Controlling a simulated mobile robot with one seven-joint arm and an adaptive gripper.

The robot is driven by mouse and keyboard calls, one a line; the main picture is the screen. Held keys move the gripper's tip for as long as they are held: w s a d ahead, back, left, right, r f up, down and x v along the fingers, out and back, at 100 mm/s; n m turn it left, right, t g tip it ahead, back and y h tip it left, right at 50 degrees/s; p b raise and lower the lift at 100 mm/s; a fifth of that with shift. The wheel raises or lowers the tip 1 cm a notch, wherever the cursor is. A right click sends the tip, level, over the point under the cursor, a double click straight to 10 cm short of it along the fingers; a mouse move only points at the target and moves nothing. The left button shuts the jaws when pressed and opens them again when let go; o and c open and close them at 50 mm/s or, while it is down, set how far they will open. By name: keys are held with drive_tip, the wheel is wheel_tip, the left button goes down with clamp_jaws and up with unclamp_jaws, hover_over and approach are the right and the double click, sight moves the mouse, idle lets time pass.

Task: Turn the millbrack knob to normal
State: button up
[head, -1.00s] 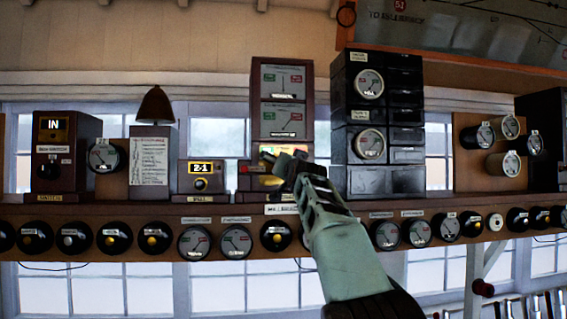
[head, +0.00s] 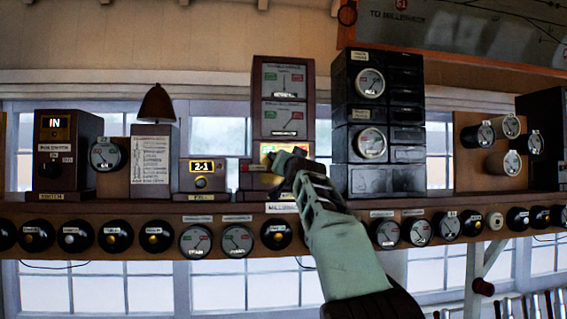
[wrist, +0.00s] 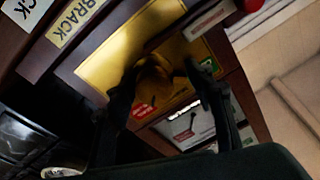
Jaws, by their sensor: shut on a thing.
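The millbrack knob (wrist: 156,80) is a rounded, brass-coloured knob on a brass plate (wrist: 108,68) in the wrist view, dark in shadow. My gripper (wrist: 162,74) has one dark finger on each side of it and is shut on it. A label ending in "BRACK" (wrist: 75,22) is on the dark wooden case beside the plate. In the head view my gripper (head: 284,168) is at the lit lower panel of the tall wooden instrument case (head: 283,100) and hides the knob. Which marking the knob points to cannot be read.
A black stacked cabinet (head: 378,120) with dials stands close to the right of my gripper. A small box reading "2-1" (head: 202,178) stands to the left. A shelf (head: 150,208) runs below, with a row of round dials and plungers along its front.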

drive_tip(key=shift+w+d+f, duration=0.15)
drive_tip(key=shift+d+f, duration=0.05)
drive_tip(key=shift+f, duration=0.1)
